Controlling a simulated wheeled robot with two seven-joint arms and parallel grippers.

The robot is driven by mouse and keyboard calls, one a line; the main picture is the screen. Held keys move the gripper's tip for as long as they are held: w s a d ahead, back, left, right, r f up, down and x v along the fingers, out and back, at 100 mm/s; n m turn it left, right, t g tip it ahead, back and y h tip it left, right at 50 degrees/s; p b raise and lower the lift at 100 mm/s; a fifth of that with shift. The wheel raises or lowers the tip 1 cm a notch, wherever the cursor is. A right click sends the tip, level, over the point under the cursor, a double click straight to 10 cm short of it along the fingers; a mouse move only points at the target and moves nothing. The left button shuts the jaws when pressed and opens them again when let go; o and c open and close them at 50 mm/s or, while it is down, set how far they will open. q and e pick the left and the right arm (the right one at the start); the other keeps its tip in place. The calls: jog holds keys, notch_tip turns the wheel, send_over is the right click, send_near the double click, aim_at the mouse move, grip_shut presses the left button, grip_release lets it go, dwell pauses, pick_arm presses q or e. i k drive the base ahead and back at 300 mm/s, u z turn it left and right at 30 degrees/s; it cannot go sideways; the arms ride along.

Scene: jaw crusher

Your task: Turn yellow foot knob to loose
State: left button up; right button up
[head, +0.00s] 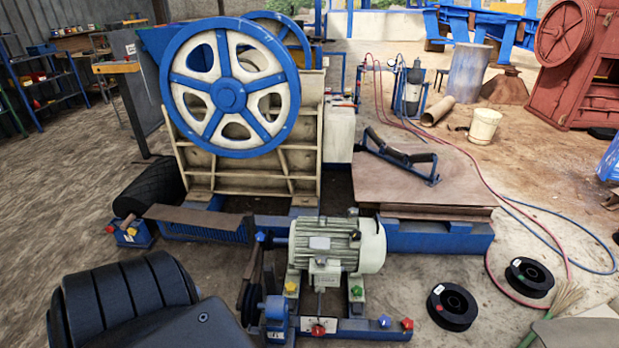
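The yellow foot knob (291,288) sits on the left foot of the grey-green electric motor (330,245), in the lower middle of the head view. It is small in the picture, and I cannot tell how its pointer is turned. A green knob (357,291) sits on the motor's right foot. A red knob (318,330) is on the front of the blue motor base (350,331). A blue knob (384,321) and another red knob (407,324) stand at the base's right end. Neither of my grippers shows in the head view.
The jaw crusher with its large blue and white flywheel (229,95) stands behind the motor. A belt and blue bearing block (276,317) are close on the motor's left. Black spools (452,306) lie on the floor to the right, with hoses beyond. Some floor between is clear.

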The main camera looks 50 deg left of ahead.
aim_at(291, 288)
jog(key=u, duration=0.3)
jog(key=i, duration=0.95)
jog(key=u, duration=0.55)
